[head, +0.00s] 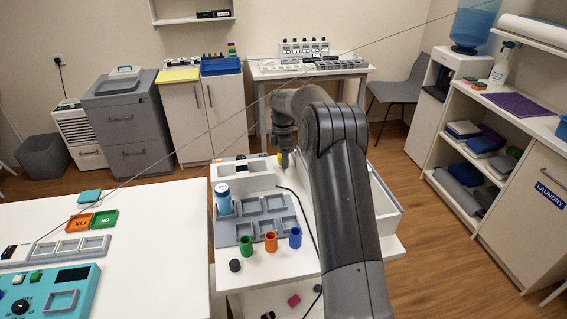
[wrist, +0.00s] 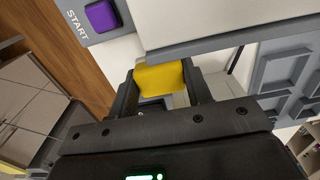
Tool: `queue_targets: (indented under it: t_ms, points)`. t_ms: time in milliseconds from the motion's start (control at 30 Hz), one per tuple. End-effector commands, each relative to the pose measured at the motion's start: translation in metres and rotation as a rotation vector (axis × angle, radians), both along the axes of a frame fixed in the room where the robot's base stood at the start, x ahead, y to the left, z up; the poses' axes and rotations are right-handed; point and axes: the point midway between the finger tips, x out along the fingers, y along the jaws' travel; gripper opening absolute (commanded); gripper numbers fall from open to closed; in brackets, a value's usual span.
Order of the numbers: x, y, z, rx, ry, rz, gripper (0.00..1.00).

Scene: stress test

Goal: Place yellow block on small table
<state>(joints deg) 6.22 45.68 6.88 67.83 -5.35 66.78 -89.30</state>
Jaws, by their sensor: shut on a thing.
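A yellow block (wrist: 160,80) is held between the two dark fingers of my gripper (wrist: 160,71) in the wrist view. In the head view my gripper (head: 284,158) points down over the back of a small white table (head: 232,277), and only a sliver of yellow shows beside it. The wrist view shows the block close to the edge of a white and grey fixture; I cannot tell whether they touch. My arm hides part of the small table.
A purple block (wrist: 101,17) sits on a pad marked START. The small table bears a grey slotted tray (head: 252,226), a blue bottle (head: 223,200), and green, orange and blue cups. A white bin (head: 385,205) lies at right. Another white table (head: 150,225) stands at left.

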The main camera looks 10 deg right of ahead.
Motion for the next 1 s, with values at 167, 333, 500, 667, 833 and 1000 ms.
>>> queue_targets:
  t_ms: [167, 333, 500, 667, 833, 1000]
  points:
    - [0.0, 0.0, -0.022, 0.0, -0.001, 0.0, 0.23]
    - [0.0, 0.0, -0.022, 0.0, -0.001, 0.0, 0.23]
    - [0.0, 0.0, -0.025, 0.0, 0.0, 0.0, 0.23]
    - [0.0, 0.0, -0.024, 0.0, 0.0, 0.0, 0.58]
    - [0.0, 0.0, -0.024, 0.0, -0.001, 0.0, 0.67]
    - [0.0, 0.0, -0.023, 0.0, -0.001, 0.0, 0.67]
